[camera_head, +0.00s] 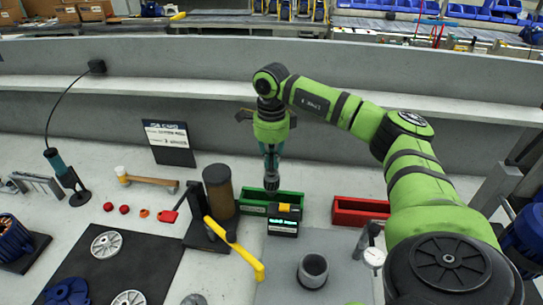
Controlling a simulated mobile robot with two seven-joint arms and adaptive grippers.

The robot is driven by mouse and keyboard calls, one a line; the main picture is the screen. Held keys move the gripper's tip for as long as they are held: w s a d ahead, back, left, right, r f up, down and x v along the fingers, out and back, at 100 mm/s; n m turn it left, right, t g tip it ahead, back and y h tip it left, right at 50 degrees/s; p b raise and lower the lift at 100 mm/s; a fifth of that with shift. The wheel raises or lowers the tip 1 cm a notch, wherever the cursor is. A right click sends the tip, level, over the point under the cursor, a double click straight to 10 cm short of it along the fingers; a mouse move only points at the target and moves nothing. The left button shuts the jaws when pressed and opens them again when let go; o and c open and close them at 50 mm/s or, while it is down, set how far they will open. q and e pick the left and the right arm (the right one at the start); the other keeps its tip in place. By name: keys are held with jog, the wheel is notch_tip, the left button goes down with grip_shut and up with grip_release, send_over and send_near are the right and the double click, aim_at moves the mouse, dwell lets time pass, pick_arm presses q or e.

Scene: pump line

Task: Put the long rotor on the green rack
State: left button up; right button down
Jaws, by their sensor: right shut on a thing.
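My right gripper (271,152) points down at the centre of the camera_head view. It is shut on a long, thin dark piece, which looks like the long rotor (271,180), held upright. The rotor's lower end shows just over the green rack (255,203); I cannot tell whether it touches the rack. The green rack is a low tray, partly hidden by a black device with a yellow top. My left gripper is out of view.
The black device (284,222) stands right in front of the green rack. A brown cylinder (220,190) and a yellow lever (232,246) are on its left. A red rack (358,211) lies to the right. A grey ring-shaped part (313,270) sits nearer.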

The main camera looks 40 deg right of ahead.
aim_at(271, 170)
jog(key=shift+f+b, duration=0.3)
jog(key=shift+f, duration=0.2)
dwell(0.7)
jog(key=shift+f, duration=0.35)
jog(key=shift+f+b, duration=1)
jog(key=shift+f, duration=0.25)
jog(key=c, duration=1.2)
grip_release()
jog(key=shift+r, duration=0.1)
jog(key=shift+o, duration=1.2)
